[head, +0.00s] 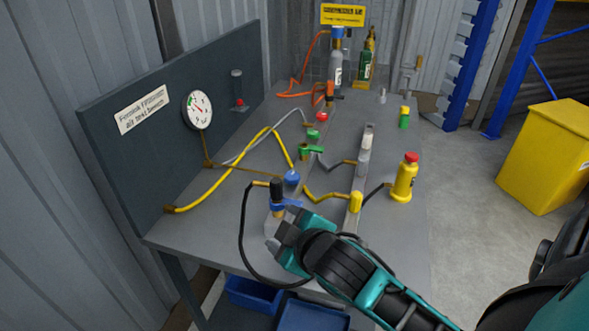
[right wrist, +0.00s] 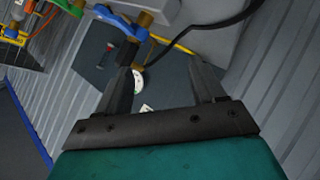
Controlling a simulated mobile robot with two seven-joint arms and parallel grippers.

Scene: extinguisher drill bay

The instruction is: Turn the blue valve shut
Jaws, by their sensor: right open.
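The blue valve handle (head: 284,204) sits near the front of the grey bench, at the foot of a dark upright fitting (head: 277,188). In the right wrist view the blue handle (right wrist: 120,24) shows at the top, beside a brass fitting (right wrist: 145,18), above the left finger. My right gripper (head: 283,238) is just in front of the valve in the head view. In the right wrist view the right gripper (right wrist: 161,67) is open, with nothing between its fingers. I see no contact with the handle. My left gripper is not in view.
A green valve handle (head: 311,149) and a red knob (head: 321,117) stand farther back. A black hose (head: 242,225) loops left of the blue valve. The back panel carries a gauge (head: 197,110). Blue bins (head: 252,293) sit below the bench.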

